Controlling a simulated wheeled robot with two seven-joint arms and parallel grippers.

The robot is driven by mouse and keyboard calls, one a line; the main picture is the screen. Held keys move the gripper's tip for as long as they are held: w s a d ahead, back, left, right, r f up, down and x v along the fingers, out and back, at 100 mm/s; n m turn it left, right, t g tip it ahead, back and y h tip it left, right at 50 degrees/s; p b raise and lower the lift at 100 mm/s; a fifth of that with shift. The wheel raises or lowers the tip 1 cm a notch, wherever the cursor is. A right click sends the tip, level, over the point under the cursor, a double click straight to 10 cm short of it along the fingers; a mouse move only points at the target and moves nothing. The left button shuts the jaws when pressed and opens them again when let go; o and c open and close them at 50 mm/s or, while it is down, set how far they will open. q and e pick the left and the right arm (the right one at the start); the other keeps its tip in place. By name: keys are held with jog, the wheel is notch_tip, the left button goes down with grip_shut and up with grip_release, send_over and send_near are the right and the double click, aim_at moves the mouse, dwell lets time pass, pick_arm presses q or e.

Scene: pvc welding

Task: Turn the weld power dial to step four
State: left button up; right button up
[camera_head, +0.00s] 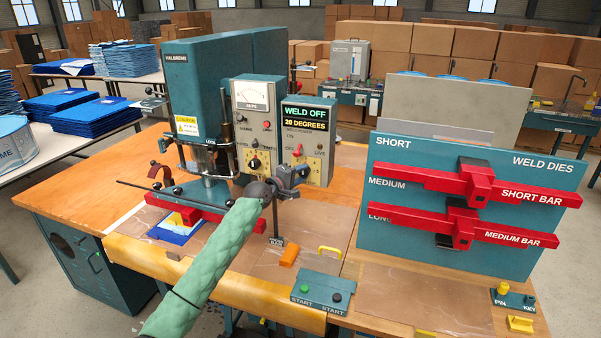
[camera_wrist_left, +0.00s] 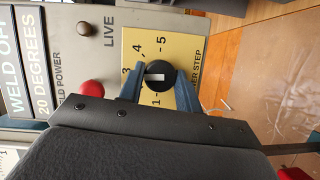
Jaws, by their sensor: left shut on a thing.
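The weld power dial (camera_wrist_left: 165,70) is a black round knob with a white pointer strip on a yellow step plate (camera_wrist_left: 186,52) in the left wrist view. That view is turned sideways, and 1, 3, 4 and 5 are legible around the dial. The white strip appears to point towards the 3. My left gripper (camera_wrist_left: 158,88) has a finger on either side of the dial and is shut on it. In the head view my left gripper (camera_head: 301,172) is at the lower front of the control panel (camera_head: 324,135) and partly hides the dial. My right gripper is not in view.
The display (camera_head: 306,118) reads WELD OFF and 20 DEGREES. A red knob (camera_wrist_left: 91,88) sits close beside my left gripper. Another black dial (camera_head: 254,162) is on the panel's left part. A die board (camera_head: 400,235) with red bars stands right; a start button box (camera_head: 322,290) sits in front.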

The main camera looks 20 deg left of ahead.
pick_arm(q)
jog(key=m+p, duration=0.1)
jog(key=m, duration=0.1)
jog(key=m+g+y+p, duration=0.1)
jog(key=m, duration=0.1)
jog(key=shift+d+r+m, duration=0.1)
jog(key=shift+d+m, duration=0.05)
jog(key=shift+m, duration=0.15)
jog(key=shift+m+g+y+p, duration=0.5)
jog(key=shift+m+y+p, duration=0.25)
jog(key=shift+m+y, duration=0.55)
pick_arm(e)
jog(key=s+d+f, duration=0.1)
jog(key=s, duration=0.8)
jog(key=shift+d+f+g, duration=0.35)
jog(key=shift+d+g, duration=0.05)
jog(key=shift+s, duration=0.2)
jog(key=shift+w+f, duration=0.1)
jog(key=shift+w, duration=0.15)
